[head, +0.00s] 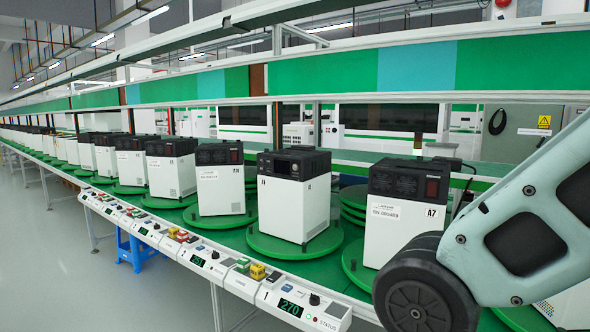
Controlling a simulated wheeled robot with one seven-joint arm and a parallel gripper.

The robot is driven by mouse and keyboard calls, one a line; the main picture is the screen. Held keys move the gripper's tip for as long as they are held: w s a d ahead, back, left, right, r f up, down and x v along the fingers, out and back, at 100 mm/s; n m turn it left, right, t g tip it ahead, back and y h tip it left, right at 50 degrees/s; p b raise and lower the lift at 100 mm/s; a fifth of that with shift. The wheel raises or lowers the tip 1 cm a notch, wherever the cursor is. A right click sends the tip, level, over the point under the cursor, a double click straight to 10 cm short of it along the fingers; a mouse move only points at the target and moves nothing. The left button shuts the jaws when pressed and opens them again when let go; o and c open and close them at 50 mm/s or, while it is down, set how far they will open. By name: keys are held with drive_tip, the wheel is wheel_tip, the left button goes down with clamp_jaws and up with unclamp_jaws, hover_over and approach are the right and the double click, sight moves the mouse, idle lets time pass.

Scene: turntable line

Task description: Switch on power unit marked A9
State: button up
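The power units are white boxes with black tops, each on a green round turntable. The nearest fully visible unit (400,225) has a tag reading A7 and a red switch on its black top section. Left of it, another unit (288,205) is turned differently and shows a small display; its small tag is not clearly readable. A third unit (220,185) has a red switch at its upper right. More units recede to the left, their marks too small to read. I cannot make out A9 on any unit. My gripper is out of view; part of my arm covers the lower right.
A sloped white control rail (215,272) with colored buttons and green number displays runs along the line's front edge. One display reads 270. A blue stool (136,250) stands under the line. Shelves and green panels run above. The floor at left is clear.

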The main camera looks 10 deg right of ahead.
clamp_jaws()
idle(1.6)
